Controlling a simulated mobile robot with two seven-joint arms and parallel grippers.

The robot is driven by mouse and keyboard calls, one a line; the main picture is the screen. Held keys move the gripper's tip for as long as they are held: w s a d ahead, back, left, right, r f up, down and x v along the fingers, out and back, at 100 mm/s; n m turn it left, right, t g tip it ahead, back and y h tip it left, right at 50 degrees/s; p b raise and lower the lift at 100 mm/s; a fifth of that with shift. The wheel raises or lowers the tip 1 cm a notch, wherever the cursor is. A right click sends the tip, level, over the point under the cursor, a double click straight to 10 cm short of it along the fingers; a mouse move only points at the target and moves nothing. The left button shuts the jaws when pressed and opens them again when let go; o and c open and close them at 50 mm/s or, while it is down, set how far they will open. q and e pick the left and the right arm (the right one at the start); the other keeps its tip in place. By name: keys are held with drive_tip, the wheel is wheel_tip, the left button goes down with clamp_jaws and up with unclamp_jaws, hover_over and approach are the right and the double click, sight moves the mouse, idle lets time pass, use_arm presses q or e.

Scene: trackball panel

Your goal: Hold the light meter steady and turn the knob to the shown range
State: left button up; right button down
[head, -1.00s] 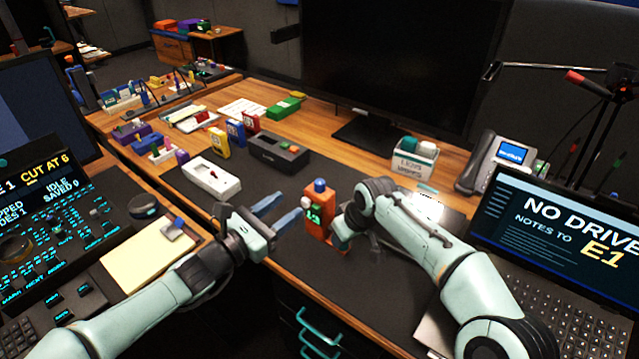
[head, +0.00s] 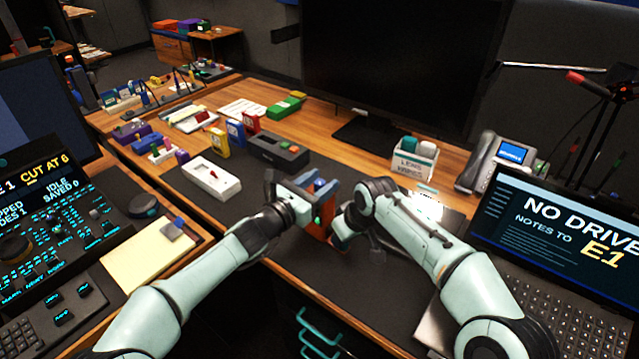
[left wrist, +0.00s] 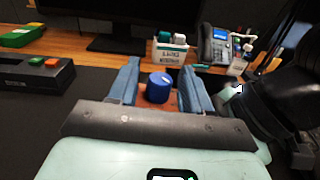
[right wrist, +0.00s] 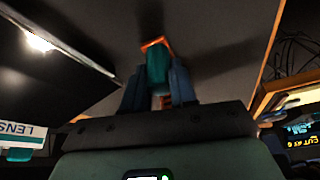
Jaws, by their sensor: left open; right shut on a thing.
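The orange light meter (head: 322,232) stands upright on the dark desk mat, with a small green display on its front. Its blue knob (left wrist: 160,87) is on top, between the open fingers of my left gripper (left wrist: 161,76); a gap shows on each side of it. In the head view, the left gripper (head: 318,187) covers much of the meter's upper part, and the display cannot be read. My right gripper (head: 345,232) is shut on the meter from the right. In the right wrist view its fingers (right wrist: 158,78) close around a teal part with orange behind.
A white device (head: 212,178), a dark box with buttons (head: 278,153) and small coloured boxes stand behind, to the left. A lens-wipes box (head: 414,160), a phone (head: 497,160) and a laptop (head: 545,235) are to the right. Mat in front of the meter is clear.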

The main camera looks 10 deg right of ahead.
use_arm(q)
clamp_jaws()
drive_tip(key=shift+w+r+m+g+h, duration=0.1)
drive_tip(key=shift+r+m+g+h, duration=0.05)
drive_tip(key=shift+m+g+h, duration=0.4)
drive_tip(key=shift+w+d+r+m+g+h, duration=0.1)
drive_tip(key=shift+m+g+h, duration=0.85)
drive_tip(key=shift+g, duration=0.5)
drive_tip(key=shift+m+g+h, duration=0.6)
drive_tip(key=shift+m+g, duration=0.5)
drive_tip(key=shift+g, duration=0.3)
drive_tip(key=shift+m+g, duration=0.5)
drive_tip(key=shift+g, duration=0.3)
unclamp_jaws()
drive_tip(key=shift+f, duration=0.2)
